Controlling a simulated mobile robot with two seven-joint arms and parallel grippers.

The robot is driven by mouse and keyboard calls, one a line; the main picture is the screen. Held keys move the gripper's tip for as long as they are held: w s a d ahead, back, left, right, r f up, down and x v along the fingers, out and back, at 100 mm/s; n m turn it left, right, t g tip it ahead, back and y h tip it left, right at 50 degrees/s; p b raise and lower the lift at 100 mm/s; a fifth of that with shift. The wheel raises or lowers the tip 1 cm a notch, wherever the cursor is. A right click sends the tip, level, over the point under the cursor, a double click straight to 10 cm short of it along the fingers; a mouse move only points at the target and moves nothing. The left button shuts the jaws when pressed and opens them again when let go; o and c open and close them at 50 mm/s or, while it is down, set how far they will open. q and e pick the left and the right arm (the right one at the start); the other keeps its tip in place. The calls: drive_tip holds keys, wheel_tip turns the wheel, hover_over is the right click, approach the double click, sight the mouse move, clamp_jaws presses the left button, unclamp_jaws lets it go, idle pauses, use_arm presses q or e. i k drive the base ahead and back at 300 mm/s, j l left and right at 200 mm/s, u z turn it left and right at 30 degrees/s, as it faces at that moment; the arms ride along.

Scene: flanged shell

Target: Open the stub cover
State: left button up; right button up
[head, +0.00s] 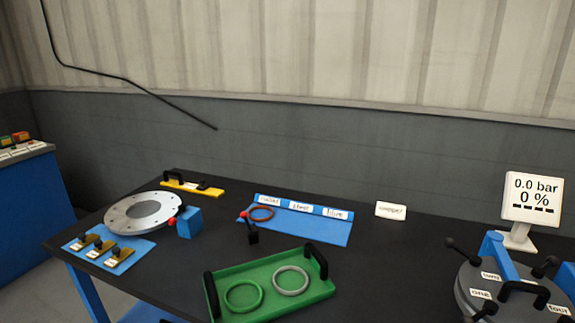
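A round grey lid (475,307) sits at the bottom right, cut off by the picture's edges. Neither of my grippers is in view.
The dark table holds a metal flange ring (143,214), a blue block (189,222), a green tray (270,309) with two rings, a labelled blue mat (330,232), and a yellow tool (193,186). Bare table lies between tray and lid.

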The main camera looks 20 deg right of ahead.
sight(520, 297)
drive_tip(key=z, duration=1.85)
